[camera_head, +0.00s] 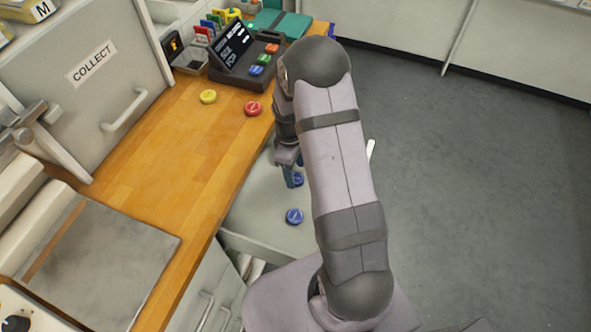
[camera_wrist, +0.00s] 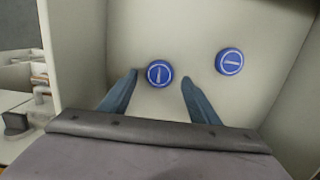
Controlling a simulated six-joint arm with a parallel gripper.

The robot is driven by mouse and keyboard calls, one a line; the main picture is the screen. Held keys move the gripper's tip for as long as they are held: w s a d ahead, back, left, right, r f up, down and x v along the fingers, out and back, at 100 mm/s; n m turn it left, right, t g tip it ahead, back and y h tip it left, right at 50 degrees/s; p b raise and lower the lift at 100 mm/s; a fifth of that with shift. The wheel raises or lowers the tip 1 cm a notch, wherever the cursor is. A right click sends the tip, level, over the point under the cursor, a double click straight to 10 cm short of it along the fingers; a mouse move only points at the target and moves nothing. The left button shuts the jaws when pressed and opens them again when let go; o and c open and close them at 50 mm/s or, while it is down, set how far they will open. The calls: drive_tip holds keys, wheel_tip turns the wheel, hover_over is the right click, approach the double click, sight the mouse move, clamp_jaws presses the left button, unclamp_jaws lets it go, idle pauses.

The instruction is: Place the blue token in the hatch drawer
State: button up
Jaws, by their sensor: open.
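Two round blue tokens lie flat and apart on the floor of an open pale drawer (camera_head: 250,215); I take this as the hatch drawer. In the wrist view, one blue token (camera_wrist: 159,73) lies between my fingertips, with a gap on each side. The other blue token (camera_wrist: 229,61) lies to its right. In the head view, one token (camera_head: 298,180) shows beside my fingers and the other token (camera_head: 294,216) is nearer the camera. My gripper (camera_head: 292,178) is open and points down into the drawer. My arm hides the drawer's right part.
A yellow token (camera_head: 208,97) and a red token (camera_head: 253,108) lie on the wooden counter (camera_head: 160,150). A dark device with coloured buttons (camera_head: 246,62) stands behind them. A white panel marked COLLECT (camera_head: 92,62) stands at left. Drawer walls (camera_wrist: 75,60) surround my fingers.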

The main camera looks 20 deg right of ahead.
wheel_tip(320, 180, up, 10)
drive_tip(key=p, duration=0.7)
drive_tip(key=shift+w+a+p, duration=0.25)
drive_tip(key=shift+a+p, duration=0.05)
drive_tip(key=s+a+r+m, duration=0.4)
drive_tip(key=s+r, duration=0.2)
drive_tip(key=s, duration=0.3)
drive_tip(key=s+a+r+m, duration=0.3)
drive_tip(key=s+r+m, duration=0.2)
drive_tip(key=s+r, duration=0.2)
drive_tip(key=shift+s+a+r+t+y, duration=0.3)
drive_tip(key=shift+s+a+y, duration=0.1)
drive_tip(key=shift+s, duration=0.7)
